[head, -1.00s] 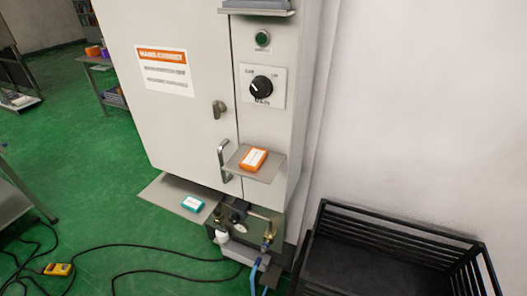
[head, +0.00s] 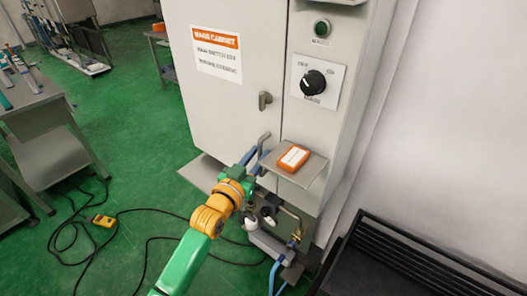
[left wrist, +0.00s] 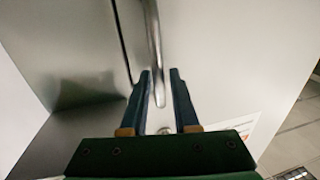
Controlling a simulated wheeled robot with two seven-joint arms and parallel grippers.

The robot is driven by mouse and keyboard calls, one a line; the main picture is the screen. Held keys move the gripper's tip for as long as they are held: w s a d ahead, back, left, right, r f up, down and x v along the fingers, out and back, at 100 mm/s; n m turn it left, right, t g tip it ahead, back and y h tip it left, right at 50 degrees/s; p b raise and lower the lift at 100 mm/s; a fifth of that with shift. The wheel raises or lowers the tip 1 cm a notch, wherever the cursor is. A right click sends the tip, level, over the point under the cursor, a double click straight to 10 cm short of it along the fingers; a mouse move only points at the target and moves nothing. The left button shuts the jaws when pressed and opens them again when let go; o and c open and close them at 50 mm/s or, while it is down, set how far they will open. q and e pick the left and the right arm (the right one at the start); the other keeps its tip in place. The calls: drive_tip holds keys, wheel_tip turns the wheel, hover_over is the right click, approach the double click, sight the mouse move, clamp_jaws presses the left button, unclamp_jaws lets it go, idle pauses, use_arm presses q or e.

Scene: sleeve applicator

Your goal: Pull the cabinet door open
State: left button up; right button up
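The cabinet door (head: 235,105) is pale grey, carries an orange and white label, and looks closed in its frame. Its grey bar handle (head: 264,141) stands upright low on the door's right edge. My left gripper (head: 256,161) is at the handle's lower part. In the left wrist view, the bar handle (left wrist: 155,35) runs down towards the gap between the two dark blue fingers (left wrist: 163,88). The fingers are apart, and I cannot tell whether either touches the bar. A small turn latch (head: 264,100) sits above the handle. My right gripper is out of view.
A small shelf (head: 311,168) with an orange box (head: 294,157) juts out just right of the handle. A dark knob (head: 313,82) is on the cabinet's side panel. A black rack (head: 400,250) stands at lower right. Cables lie on the green floor (head: 130,150).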

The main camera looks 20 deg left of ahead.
use_arm(q)
drive_tip(key=shift+w+d, duration=0.15)
drive_tip(key=shift+w, duration=0.45)
drive_tip(key=shift+c, duration=0.2)
clamp_jaws()
idle(0.9)
